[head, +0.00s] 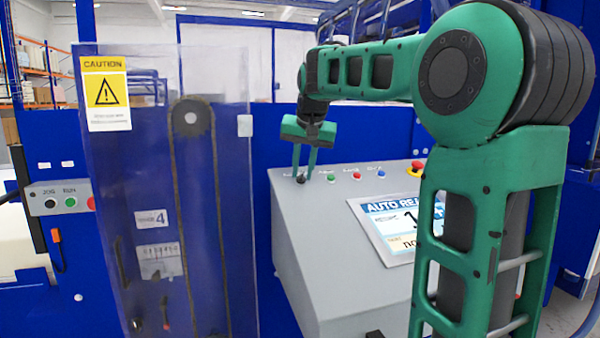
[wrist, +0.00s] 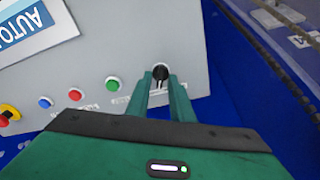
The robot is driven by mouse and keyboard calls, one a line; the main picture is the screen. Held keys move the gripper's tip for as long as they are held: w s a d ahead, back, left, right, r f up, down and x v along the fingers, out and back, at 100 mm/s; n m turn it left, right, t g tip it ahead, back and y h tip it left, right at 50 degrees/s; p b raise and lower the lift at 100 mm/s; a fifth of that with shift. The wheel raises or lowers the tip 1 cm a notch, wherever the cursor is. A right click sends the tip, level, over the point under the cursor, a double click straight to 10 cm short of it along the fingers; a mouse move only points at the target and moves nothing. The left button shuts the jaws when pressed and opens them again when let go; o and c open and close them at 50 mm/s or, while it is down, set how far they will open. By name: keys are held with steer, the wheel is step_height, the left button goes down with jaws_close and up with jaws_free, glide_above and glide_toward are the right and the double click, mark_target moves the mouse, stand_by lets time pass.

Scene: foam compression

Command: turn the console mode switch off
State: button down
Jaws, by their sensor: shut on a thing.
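The mode switch is a black knob (head: 301,179) at the far left of the grey console's (head: 310,230) row of controls. It also shows in the wrist view (wrist: 160,72). My gripper (head: 303,172) reaches down from above, and its two green fingers are shut on the knob. In the wrist view my gripper (wrist: 161,82) has a fingertip on either side of the knob. The fingers hide part of the knob's sides, and I cannot tell which position it points to.
Right of the switch sit a green button (head: 331,178), a red button (head: 356,176), a blue button (head: 381,173) and a red emergency stop (head: 416,168). A display (head: 395,225) lies below them. A clear guard panel (head: 110,200) with a caution sign stands to the left.

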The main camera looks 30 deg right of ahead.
steer(key=n, duration=0.7)
steer(key=shift+r+n+y, duration=0.15)
steer(key=shift+n+y, duration=0.15)
steer(key=n, duration=0.6)
steer(key=shift+w+a+n+y, duration=0.1)
steer(key=shift+a+n+y, duration=0.1)
steer(key=shift+n+y, duration=0.15)
steer(key=c, duration=1.9)
jaws_free()
steer(key=v, duration=1)
steer(key=shift+s+r, duration=0.2)
steer(key=shift+s, duration=0.05)
